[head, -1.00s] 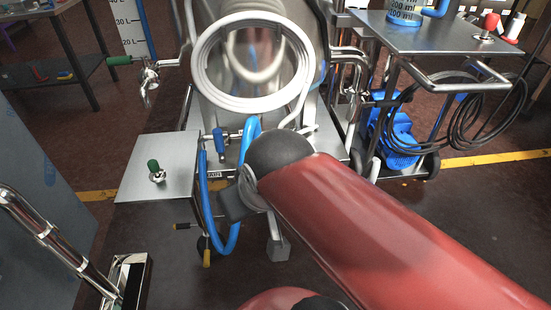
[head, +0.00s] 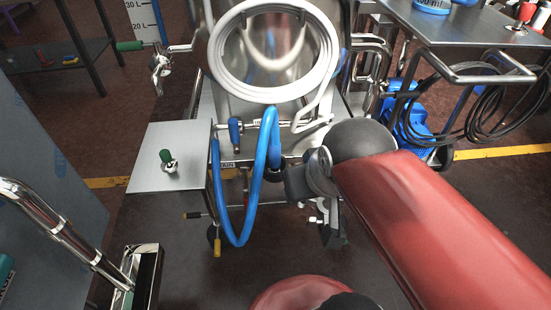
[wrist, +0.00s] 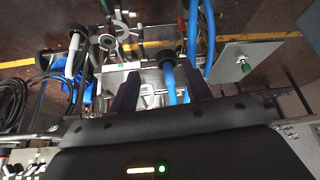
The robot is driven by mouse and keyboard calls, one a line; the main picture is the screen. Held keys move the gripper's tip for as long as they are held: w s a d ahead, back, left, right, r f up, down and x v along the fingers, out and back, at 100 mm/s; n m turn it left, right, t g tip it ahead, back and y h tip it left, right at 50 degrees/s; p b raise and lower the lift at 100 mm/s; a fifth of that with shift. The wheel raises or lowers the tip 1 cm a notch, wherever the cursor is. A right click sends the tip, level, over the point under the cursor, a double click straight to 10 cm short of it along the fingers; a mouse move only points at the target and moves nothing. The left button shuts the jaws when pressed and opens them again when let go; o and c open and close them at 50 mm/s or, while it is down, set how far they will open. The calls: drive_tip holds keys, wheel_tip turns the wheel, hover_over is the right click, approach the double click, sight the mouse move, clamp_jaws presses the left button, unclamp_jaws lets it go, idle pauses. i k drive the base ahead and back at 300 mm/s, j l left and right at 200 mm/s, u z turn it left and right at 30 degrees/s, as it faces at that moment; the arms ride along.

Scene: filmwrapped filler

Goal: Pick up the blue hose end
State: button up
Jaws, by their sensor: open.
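The blue hose (head: 262,150) arches in front of the steel machine and hangs in a long loop beside the small side plate. Its end with a dark collar (head: 277,168) points down at the right leg of the arch. My gripper (head: 286,178) is just right of this end, and its fingers are hard to make out in the head view. In the wrist view my open gripper (wrist: 160,72) has one dark finger on each side of the blue hose end (wrist: 171,88). The black collar (wrist: 167,58) shows near the fingertips. I see no clear contact.
The side plate (head: 150,180) carries a green-handled valve (head: 167,162). A white coiled hose (head: 222,55) hangs above on the machine. A trolley (head: 470,30) with black cable stands right. A chrome rail (head: 70,235) is at lower left. Floor shows below the loop.

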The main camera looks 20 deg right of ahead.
sight(274, 153)
drive_tip(key=l+z, duration=0.2)
drive_tip(key=l, duration=1.05)
drive_tip(key=i, duration=0.05)
